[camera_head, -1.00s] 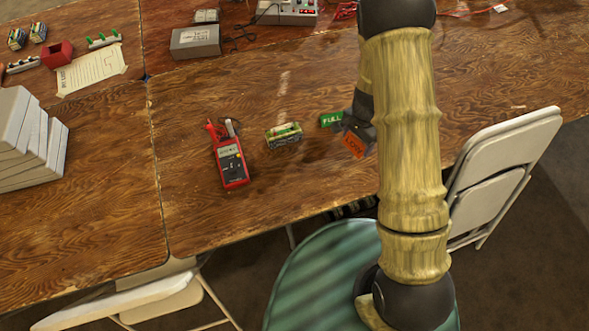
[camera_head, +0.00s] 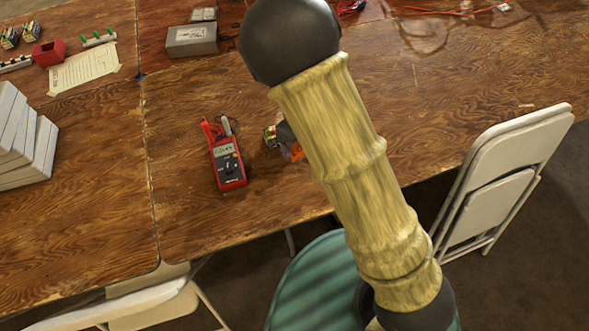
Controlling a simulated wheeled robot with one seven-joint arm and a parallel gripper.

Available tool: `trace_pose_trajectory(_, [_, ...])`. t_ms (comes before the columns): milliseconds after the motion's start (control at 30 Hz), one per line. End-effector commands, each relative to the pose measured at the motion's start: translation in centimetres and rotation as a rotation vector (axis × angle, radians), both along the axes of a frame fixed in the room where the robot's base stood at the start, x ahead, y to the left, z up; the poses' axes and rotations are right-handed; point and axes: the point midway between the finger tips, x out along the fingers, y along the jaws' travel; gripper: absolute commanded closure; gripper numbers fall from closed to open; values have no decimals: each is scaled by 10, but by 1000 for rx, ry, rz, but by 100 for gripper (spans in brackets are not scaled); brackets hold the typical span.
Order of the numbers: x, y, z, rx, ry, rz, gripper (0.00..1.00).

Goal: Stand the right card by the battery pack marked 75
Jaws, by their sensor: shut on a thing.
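The battery pack (camera_head: 269,137) stands on the wooden table just right of the red multimeter (camera_head: 227,163). Only its left end shows; my gripper and arm cover the rest, so its mark cannot be read. My gripper (camera_head: 287,138) is low over the table at the pack's right side, shut on the orange card (camera_head: 296,153). Only a small part of the card shows beside the arm. I cannot tell whether the card touches the table or the pack. The green card marked FULL is out of sight now. The multimeter's display is too small to read.
A grey box (camera_head: 192,40) stands at the back. A paper sheet (camera_head: 85,70), a red holder (camera_head: 49,52) and more packs (camera_head: 9,38) are at the far left. Grey cases (camera_head: 30,140) lean at the left. A folding chair (camera_head: 500,170) stands at the right. The table's front middle is clear.

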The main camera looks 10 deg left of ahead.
Motion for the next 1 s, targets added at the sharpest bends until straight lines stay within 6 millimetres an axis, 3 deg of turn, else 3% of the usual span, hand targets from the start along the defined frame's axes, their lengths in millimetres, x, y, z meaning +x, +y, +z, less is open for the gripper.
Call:
trace_pose_trajectory(467, [-5,8,0,3,1,-80,49])
trace_pose_trajectory(800, [-6,7,-53,2,3,-80,49])
trace_pose_trajectory(1000, [-5,8,-62,4,1,-78,49])
